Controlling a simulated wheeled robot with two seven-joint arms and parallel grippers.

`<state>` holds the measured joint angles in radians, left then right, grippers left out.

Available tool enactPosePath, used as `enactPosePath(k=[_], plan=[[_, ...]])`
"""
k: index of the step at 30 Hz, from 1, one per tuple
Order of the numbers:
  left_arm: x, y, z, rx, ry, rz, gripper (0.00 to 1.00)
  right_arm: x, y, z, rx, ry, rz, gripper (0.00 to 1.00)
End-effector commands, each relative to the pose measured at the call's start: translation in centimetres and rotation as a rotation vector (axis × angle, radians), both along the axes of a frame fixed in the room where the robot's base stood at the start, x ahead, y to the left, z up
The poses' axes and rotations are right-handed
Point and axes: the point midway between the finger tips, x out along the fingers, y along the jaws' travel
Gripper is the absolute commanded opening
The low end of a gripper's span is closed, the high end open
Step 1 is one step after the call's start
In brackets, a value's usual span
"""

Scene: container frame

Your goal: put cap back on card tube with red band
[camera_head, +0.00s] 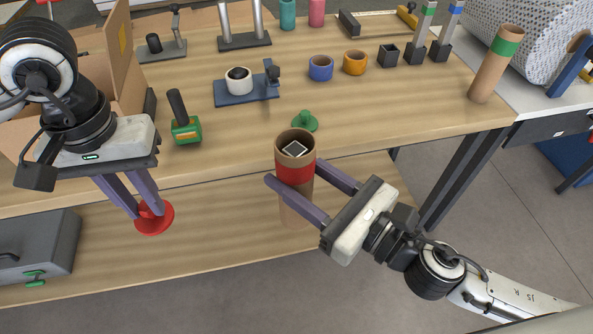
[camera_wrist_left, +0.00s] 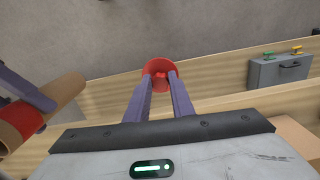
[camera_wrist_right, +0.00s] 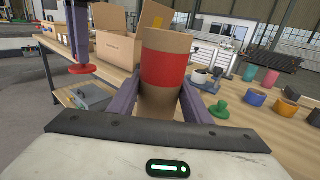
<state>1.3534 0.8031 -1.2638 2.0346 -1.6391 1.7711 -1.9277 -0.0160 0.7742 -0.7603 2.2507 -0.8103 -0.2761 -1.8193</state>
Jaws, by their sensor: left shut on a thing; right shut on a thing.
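The card tube with the red band (camera_head: 294,171) is upright and open at the top, with a dark and white item visible inside. My right gripper (camera_head: 311,183) is shut on it around the band; the tube also fills the middle of the right wrist view (camera_wrist_right: 164,75). My left gripper (camera_head: 145,205) points down, shut on a red cap (camera_head: 154,218) with a wide round disc. The cap hangs to the left of the tube, lower than its rim and apart from it. It also shows in the left wrist view (camera_wrist_left: 158,69).
A green cap (camera_head: 305,122) sits on the table (camera_head: 340,140) behind the tube. A card tube with a green band (camera_head: 495,65) stands at the right. A green-based tool (camera_head: 185,128), a blue stand (camera_head: 246,90) and cardboard boxes (camera_head: 125,50) stand on the left half.

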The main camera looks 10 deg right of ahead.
Motion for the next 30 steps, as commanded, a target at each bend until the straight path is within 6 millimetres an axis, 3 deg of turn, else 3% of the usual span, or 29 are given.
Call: enactPosePath(k=[6,12,21,25,30], plan=[[3.6,-6.1,5.1,-0.001,-0.005,0.012,0.01,0.0,0.0,0.2,0.002,-0.004,0.0,0.04],[4.9,-12.0,10.2,0.0,-0.005,0.02,0.01,0.0,0.0,0.2,0.002,-0.004,0.0,0.04],[3.6,-20.2,16.8,0.002,-0.003,0.02,0.01,0.0,0.0,0.2,0.002,-0.004,0.0,0.04],[2.6,-22.4,18.4,0.002,-0.002,0.02,0.01,0.0,0.0,0.2,0.002,-0.004,0.0,0.04],[2.0,-23.5,19.2,0.001,-0.001,0.022,0.01,0.0,0.0,0.2,0.002,-0.004,0.0,0.04]])
